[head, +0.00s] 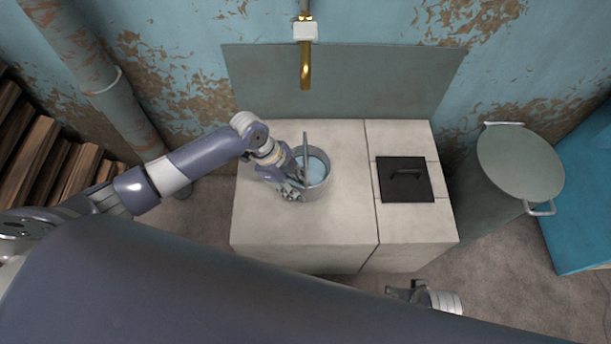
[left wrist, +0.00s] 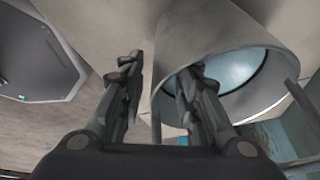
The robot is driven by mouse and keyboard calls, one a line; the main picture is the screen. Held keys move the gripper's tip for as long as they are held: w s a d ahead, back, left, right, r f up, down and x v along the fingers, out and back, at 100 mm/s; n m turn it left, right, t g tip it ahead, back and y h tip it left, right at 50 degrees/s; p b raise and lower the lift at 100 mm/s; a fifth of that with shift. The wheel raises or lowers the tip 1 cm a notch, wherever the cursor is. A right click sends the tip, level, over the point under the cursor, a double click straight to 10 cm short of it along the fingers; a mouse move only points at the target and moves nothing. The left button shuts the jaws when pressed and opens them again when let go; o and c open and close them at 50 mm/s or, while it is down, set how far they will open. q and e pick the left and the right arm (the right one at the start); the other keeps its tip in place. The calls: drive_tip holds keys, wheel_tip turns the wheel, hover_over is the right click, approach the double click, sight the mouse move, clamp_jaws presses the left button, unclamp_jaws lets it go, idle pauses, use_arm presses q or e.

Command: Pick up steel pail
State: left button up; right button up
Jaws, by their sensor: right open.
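The steel pail (head: 326,176) stands on the pale stone counter, with a light blue-white surface inside it. A grey bar, seemingly its handle, rises across its opening. My left gripper (head: 291,186) is at the pail's left side, close to the rim. In the left wrist view, the pail (left wrist: 205,32) shows its side and round opening. The left gripper's fingers (left wrist: 163,82) are apart: one is outside the pail and the other overlaps its opening. Whether they touch the wall I cannot tell. My right gripper (head: 407,289) is open and empty, low in front of the counter.
The counter (head: 262,230) has free room in front of the pail. A black square lid with a handle (head: 405,180) lies on its right part. A brass spout (head: 305,68) hangs behind. A tall lidded metal can (head: 520,162) stands to the right.

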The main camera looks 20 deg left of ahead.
use_arm(q)
drive_tip(key=shift+d+f, duration=0.1)
drive_tip(key=shift+f, duration=0.2)
drive_tip(key=shift+c, duration=0.3)
clamp_jaws()
drive_tip(key=shift+w+r, duration=0.15)
drive_tip(key=shift+w, duration=0.05)
drive_tip(key=shift+r, duration=0.15)
